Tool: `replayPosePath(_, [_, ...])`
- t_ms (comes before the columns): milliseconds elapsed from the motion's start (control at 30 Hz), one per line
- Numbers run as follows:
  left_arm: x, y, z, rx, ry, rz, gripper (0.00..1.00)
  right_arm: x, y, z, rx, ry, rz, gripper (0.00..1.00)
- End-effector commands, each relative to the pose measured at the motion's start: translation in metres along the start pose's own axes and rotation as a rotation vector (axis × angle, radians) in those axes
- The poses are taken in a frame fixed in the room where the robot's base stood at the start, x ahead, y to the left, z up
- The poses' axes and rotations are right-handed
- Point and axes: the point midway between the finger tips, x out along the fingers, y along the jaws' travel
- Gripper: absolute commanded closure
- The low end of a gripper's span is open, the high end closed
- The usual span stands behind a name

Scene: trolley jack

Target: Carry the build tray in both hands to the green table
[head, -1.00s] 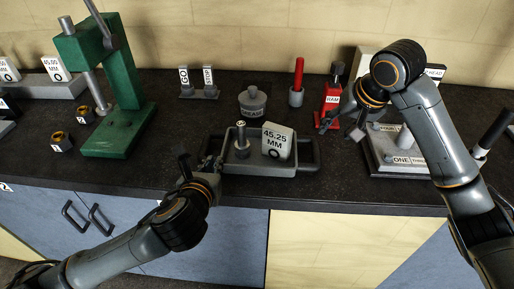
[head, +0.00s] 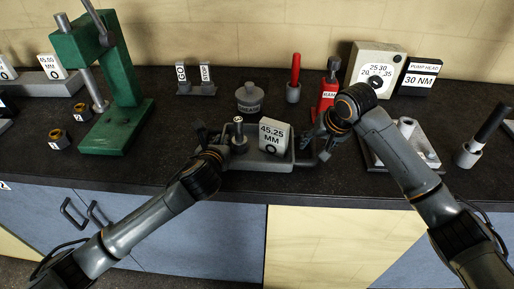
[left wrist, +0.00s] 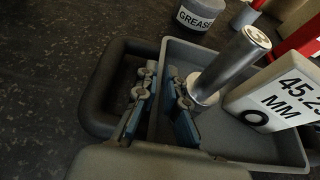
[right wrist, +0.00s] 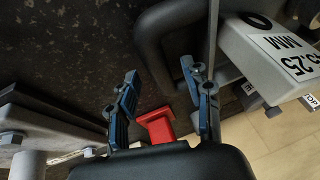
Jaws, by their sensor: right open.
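The build tray (head: 262,164) is a grey shallow tray on the dark bench with a dark loop handle at each end. In it stand a metal pin (head: 238,134) and a white block marked 45.25 MM (head: 273,136). My left gripper (head: 207,138) is at the tray's left end. In the left wrist view its fingers (left wrist: 162,78) are beside the left handle (left wrist: 95,112) and tray wall, with a narrow gap; grip is unclear. My right gripper (head: 322,138) is open by the right handle; the right wrist view shows its fingers (right wrist: 159,82) near the dark handle (right wrist: 148,45).
A grease pot (head: 250,100) stands behind the tray, with a red ram (head: 327,98) behind my right gripper. A green press (head: 115,128) is at left. A grey plate fixture (head: 425,150) lies right of my right gripper. The green table is not visible.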

Motion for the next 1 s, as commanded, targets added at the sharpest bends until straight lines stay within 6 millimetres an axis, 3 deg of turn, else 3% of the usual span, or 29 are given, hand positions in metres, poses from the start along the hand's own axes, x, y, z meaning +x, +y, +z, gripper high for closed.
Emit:
replayPosePath(433, [0.0099, -0.0001, -0.0001, -0.001, 0.0, -0.001, 0.91, 0.0103, 0.0001, 0.0004, 0.0, 0.0, 0.0, 0.5])
replayPosePath(467, [0.0098, -0.0001, -0.0001, -0.001, 0.0, -0.001, 0.93, 0.0103, 0.0001, 0.0004, 0.0, -0.001, 0.0, 0.52])
replayPosePath(500, [0.0098, -0.0001, -0.0001, -0.001, 0.0, -0.001, 1.0, 0.0103, 0.0001, 0.0004, 0.0, -0.001, 0.0, 0.61])
replayPosePath(700, [0.0097, 0.0, -0.0002, -0.001, 0.0, 0.0, 1.0, 0.0101, 0.0002, 0.0004, 0.0, -0.001, 0.0, 1.0])
replayPosePath(1000, [0.0093, -0.0001, 0.0017, -0.001, -0.003, -0.001, 1.0, 0.0089, 0.0, -0.0007, 0.0, 0.002, 0.0, 1.0])
